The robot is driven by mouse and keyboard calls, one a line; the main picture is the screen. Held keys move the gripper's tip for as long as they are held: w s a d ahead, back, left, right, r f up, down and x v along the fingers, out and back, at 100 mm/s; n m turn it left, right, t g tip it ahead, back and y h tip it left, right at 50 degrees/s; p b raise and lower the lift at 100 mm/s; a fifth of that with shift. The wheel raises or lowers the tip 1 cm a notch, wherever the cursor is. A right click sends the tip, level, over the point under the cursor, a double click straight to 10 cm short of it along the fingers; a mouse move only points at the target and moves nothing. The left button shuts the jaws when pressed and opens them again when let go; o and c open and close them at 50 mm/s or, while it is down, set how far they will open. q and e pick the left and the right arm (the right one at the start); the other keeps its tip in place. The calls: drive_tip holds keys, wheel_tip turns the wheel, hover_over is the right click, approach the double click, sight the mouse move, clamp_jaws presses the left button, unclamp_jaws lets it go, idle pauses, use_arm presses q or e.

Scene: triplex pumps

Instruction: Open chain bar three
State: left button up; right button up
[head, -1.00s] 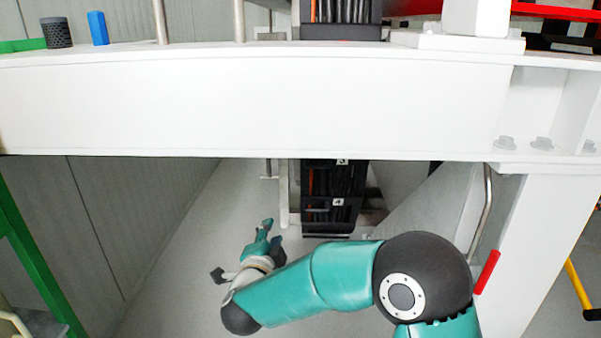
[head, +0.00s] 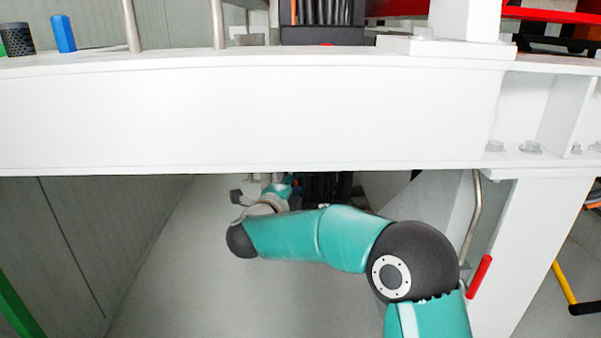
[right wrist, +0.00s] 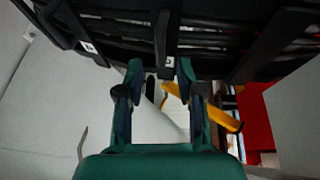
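The black cable chain (head: 330,188) hangs below the white beam in the head view, its upper part hidden by the beam. In the right wrist view the chain (right wrist: 110,22) crosses the top, with dark crossbars and cables. One crossbar (right wrist: 162,38) lies just ahead of the gap between my fingertips. A small white label (right wrist: 167,58) is at its end, too small to read. My right gripper (right wrist: 160,70) is open and empty, close under the chain; contact cannot be told. In the head view it is partly hidden at the beam's lower edge. My left gripper is not in view.
The wide white beam (head: 250,120) crosses in front, above my right arm. A white post (head: 520,250) with a red-ended handle (head: 479,277) stands to the right. The grey floor (head: 240,300) is open below. Yellow and red parts show beyond the gripper in the wrist view.

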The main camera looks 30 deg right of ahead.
drive_tip(key=shift+p+x, duration=0.45)
drive_tip(key=shift+x, duration=1.65)
drive_tip(key=shift+c, duration=0.3)
drive_tip(key=shift+f, duration=0.1)
clamp_jaws()
